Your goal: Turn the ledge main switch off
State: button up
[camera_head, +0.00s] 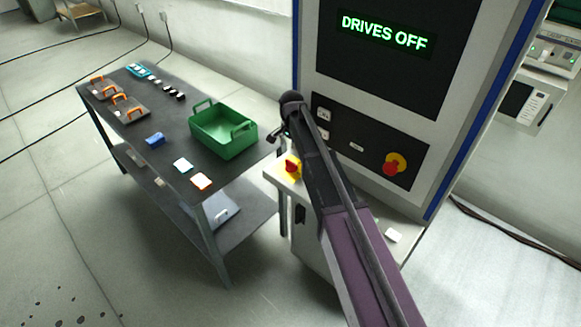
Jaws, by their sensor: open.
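The ledge main switch (292,167) has a red knob on a yellow plate. It sits at the left end of the machine's pale ledge (279,176), partly beside my arm. The direction its knob points is too small to tell. My gripper (273,137) is open, above and left of the switch and apart from it in the picture. It is small and partly hidden behind my arm, and nothing shows in its jaws. The machine's screen (384,33) reads "DRIVES OFF" in green.
A second red knob on yellow (394,164) is on the machine's dark panel (357,160), right of my arm. A dark table (165,140) at left carries a green crate (223,132), orange-handled items (123,106) and small blocks. Open floor lies in front.

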aim_at(291, 162)
jog(key=shift+f+b, duration=3.35)
jog(key=shift+f, duration=0.3)
jog(key=c, duration=1)
